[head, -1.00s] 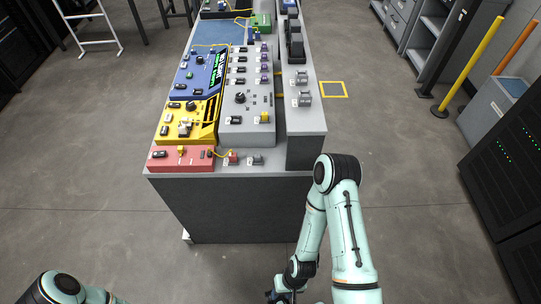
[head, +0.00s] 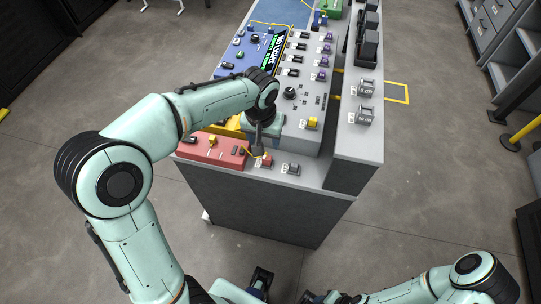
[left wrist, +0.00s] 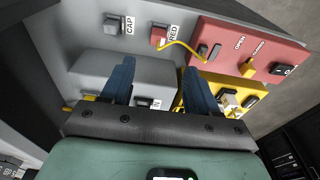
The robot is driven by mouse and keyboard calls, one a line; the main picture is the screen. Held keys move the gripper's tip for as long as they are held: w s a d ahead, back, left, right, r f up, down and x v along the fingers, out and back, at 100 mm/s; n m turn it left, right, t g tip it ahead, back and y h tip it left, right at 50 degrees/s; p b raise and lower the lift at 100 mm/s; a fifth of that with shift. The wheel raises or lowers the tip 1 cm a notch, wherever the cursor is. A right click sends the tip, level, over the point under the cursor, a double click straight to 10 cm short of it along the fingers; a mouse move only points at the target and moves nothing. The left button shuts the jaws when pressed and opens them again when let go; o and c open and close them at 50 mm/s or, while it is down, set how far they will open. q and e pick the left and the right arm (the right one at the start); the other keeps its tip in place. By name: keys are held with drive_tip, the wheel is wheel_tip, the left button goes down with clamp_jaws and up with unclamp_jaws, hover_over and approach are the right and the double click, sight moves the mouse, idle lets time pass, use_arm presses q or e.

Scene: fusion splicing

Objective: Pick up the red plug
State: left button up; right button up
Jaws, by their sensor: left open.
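The red plug (head: 266,160) sits at the front edge of the console top, beside the red panel (head: 200,150). In the left wrist view the red plug (left wrist: 158,36) sits beside a label reading RED, and a yellow cable runs from it to the red panel. My left gripper (head: 258,150) is over the console's front, close to the red plug in the head view. In the left wrist view its blue fingers (left wrist: 155,68) are apart with nothing held; the plug shows beyond their tips. My right gripper (head: 312,297) is low at the bottom edge, partly cut off, away from the console.
A grey block labelled CAP (left wrist: 118,24) stands beside the red plug; it also shows in the head view (head: 291,169). A yellow plug (head: 312,122) and several switches sit on the grey panel behind. The yellow panel is mostly hidden by my left arm.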

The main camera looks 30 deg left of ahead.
use_arm(q)
hover_over(267, 157)
drive_tip(key=s, duration=0.1)
wheel_tip(267, 157, down, 6)
drive_tip(key=shift+s+a+f+b, duration=0.1)
drive_tip(key=shift+s+b, duration=0.05)
drive_tip(key=shift+b, duration=0.15)
drive_tip(key=f, duration=0.2)
drive_tip(key=w+f, duration=0.1)
drive_tip(key=f, duration=0.2)
drive_tip(key=shift+w+f, duration=0.1)
drive_tip(key=shift+f, duration=0.2)
drive_tip(key=c, duration=1)
